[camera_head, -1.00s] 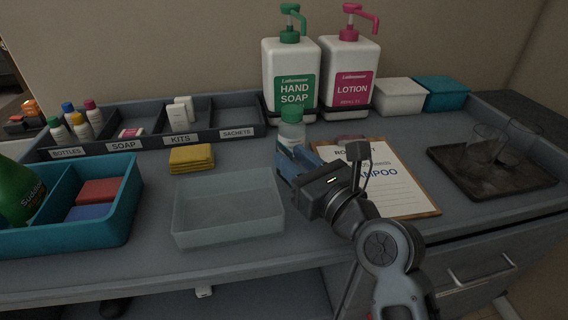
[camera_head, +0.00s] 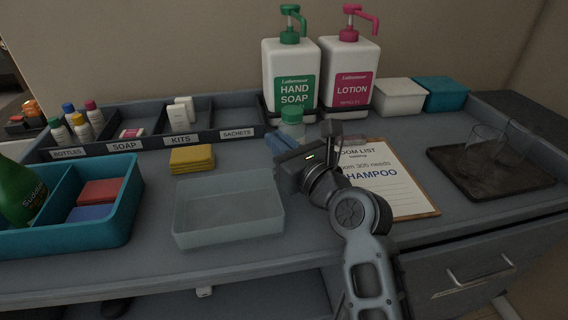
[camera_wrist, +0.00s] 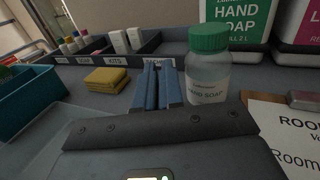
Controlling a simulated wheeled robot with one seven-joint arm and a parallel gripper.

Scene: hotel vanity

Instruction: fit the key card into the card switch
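I see no key card and no card switch in either view. My gripper (camera_head: 281,141) is low over the counter, just left of the small clear bottle with a green cap (camera_head: 292,123). In the wrist view the two blue fingers of my gripper (camera_wrist: 158,84) lie close together with nothing visible between them. The small bottle (camera_wrist: 208,72), labelled hand soap, stands upright just right of the fingers there. My gripper and arm hide part of the clipboard and the counter around it.
A clipboard (camera_head: 405,190) lies right of my arm. A clear tray (camera_head: 228,230), yellow cloths (camera_head: 192,158) and a teal caddy (camera_head: 125,225) are left. Large soap (camera_head: 277,75) and lotion (camera_head: 347,65) pumps stand behind. A dark tray (camera_head: 455,170) with glasses is right.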

